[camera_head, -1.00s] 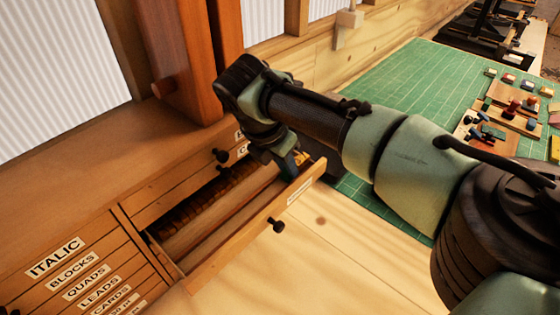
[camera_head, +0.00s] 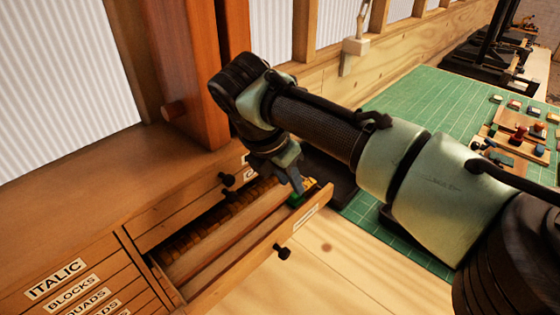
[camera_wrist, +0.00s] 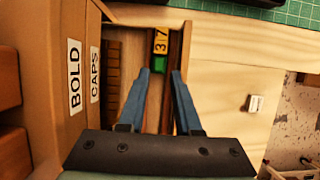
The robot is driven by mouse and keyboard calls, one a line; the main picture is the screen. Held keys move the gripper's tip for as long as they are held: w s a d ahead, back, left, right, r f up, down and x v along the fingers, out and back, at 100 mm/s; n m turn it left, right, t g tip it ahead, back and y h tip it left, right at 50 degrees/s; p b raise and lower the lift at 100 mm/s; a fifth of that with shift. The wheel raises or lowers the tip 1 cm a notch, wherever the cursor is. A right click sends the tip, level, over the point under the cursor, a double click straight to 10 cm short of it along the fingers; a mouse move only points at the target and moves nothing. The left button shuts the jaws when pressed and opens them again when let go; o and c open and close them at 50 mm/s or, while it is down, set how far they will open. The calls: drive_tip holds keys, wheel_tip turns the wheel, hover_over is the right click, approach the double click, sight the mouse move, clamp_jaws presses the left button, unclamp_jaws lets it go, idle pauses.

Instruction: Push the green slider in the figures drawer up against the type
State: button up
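The figures drawer (camera_head: 262,248) is pulled out of the wooden cabinet, its label too small to read. In the wrist view, the yellow type (camera_wrist: 161,40), marked 3 and 7, stands in the drawer's front channel. The green slider (camera_wrist: 159,63) is just below the type in the picture; any small gap between them is hard to judge. In the head view the slider (camera_head: 295,200) shows beside my fingertips. My gripper (camera_wrist: 160,73) is open over the channel, one finger on each side of it. Contact with the slider cannot be told.
A row of brown blocks (camera_head: 222,217) lies at the back of the open drawers. The labelled cabinet front (camera_head: 75,290) is at lower left and a wooden post (camera_head: 178,70) stands behind. A green cutting mat (camera_head: 430,105) with small items lies at right. Pale wood (camera_head: 340,270) in front is clear.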

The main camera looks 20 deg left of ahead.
drive_tip(key=b+v, duration=0.1)
drive_tip(key=v, duration=0.8)
drive_tip(key=shift+w+f, duration=0.1)
